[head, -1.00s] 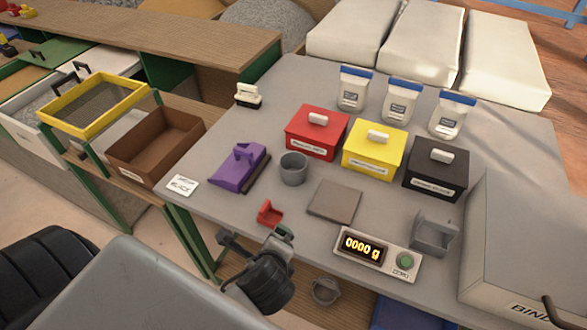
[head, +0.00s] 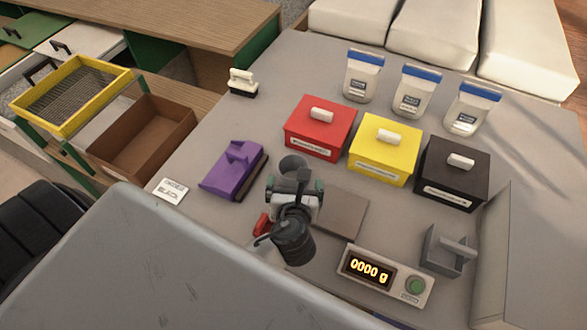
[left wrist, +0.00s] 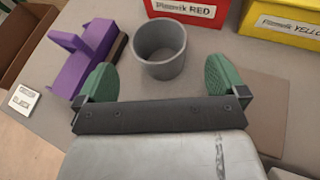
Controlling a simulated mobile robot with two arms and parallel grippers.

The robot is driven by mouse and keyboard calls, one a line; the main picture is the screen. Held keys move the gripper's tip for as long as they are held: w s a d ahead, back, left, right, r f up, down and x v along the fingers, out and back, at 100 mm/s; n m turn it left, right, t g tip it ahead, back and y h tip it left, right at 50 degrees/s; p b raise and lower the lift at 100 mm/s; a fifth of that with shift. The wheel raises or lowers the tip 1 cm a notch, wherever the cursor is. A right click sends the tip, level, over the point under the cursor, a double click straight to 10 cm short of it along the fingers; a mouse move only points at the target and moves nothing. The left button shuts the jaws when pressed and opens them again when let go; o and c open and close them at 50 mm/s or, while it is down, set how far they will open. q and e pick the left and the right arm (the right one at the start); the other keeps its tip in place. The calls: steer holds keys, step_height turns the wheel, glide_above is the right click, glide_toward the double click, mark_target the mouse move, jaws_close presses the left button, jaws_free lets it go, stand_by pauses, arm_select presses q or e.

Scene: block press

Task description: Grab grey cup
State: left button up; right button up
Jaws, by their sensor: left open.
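The grey cup (left wrist: 160,50) stands upright on the table, open end up. In the head view its rim and upper part (head: 292,163) show just beyond my left gripper, which hides the rest. My left gripper (head: 296,182) is over the table on the near side of the cup. In the left wrist view its two green fingers (left wrist: 160,80) are spread wide and empty, with the cup ahead between them, apart from both. My right gripper does not show in either view.
A purple tool (head: 234,170) lies left of the cup. Red (head: 318,128), yellow (head: 383,150) and black (head: 450,173) boxes stand behind and right. A red scoop (head: 262,224) is partly hidden.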

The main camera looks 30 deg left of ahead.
mark_target(294, 160)
arm_select(q)
steer(key=shift+x, duration=0.95)
steer(key=shift+w+a+f, duration=0.15)
steer(key=shift+w+f, duration=0.05)
steer(key=shift+w, duration=0.1)
steer(key=x, duration=0.4)
steer(key=shift+a+f, duration=0.2)
steer(key=shift+f, duration=0.05)
steer(key=shift+w+a+f, duration=0.1)
steer(key=shift+w, duration=0.15)
steer(key=c, duration=0.5)
steer(key=shift+c, duration=1.6)
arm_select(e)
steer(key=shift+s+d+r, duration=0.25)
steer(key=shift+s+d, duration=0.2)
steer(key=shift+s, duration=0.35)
